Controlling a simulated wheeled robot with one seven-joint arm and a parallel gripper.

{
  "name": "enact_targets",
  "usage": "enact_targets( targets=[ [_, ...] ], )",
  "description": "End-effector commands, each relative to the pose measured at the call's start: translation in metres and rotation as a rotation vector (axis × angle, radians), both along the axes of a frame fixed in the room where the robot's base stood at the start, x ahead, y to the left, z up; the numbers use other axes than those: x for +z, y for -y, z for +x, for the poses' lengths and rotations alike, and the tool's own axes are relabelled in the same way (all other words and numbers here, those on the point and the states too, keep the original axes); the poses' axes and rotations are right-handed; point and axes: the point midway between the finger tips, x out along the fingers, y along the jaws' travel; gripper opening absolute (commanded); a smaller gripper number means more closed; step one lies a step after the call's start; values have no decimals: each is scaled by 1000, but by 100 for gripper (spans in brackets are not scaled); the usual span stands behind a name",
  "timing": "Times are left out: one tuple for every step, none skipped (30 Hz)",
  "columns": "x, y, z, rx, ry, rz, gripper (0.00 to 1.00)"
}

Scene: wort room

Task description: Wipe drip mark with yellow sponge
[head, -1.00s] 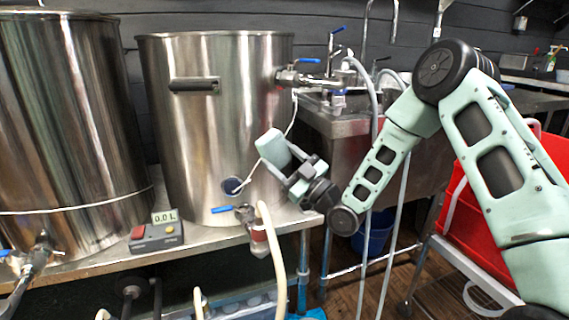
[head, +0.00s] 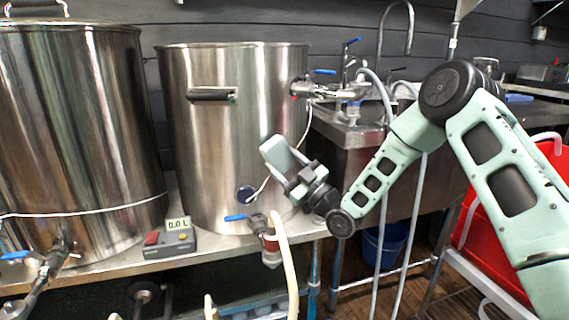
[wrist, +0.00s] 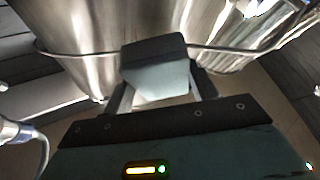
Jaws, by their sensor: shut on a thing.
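My gripper (head: 297,177) is in front of the lower right side of the middle steel kettle (head: 218,120); whether it touches is unclear. In the wrist view my gripper (wrist: 163,88) is shut on a pale block (wrist: 160,80) with a dark grey top face. No yellow shows on it, so I cannot tell from colour that it is the sponge. The kettle wall lies just beyond the block. I cannot make out a drip mark in either view.
A round dark probe (head: 246,194) with a white cable and a blue-handled valve (head: 262,225) are close by my gripper. A display box (head: 170,240) stands on the steel bench. Another kettle (head: 75,130) is at left, a sink (head: 360,133) at right.

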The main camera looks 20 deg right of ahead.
Motion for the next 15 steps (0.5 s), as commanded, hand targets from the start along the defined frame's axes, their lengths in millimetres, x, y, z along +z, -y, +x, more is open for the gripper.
enact_targets(
  targets=[
    [0, 0, 0, 0, 0, 0, 40],
    [0, 0, 0, 0, 0, 0, 40],
    [0, 0, 0, 0, 0, 0, 40],
    [0, 0, 0, 0, 0, 0, 40],
    [0, 0, 0, 0, 0, 0, 40],
    [0, 0, 1, 0, 0, 0, 40],
    [0, 0, 1, 0, 0, 0, 40],
    [0, -1, 2, 0, 0, -1, 40],
    [0, -1, 3, 0, 0, -1, 40],
    [0, -1, 3, 0, 0, -1, 40],
    [-1, -1, 4, 0, 0, -1, 40],
    [-1, -2, 4, -1, 0, -1, 40],
    [-1, -2, 5, -1, 0, -1, 40],
    [-1, -2, 5, -1, 0, -1, 40],
    [-1, -2, 6, 0, -1, 0, 40]
  ],
)
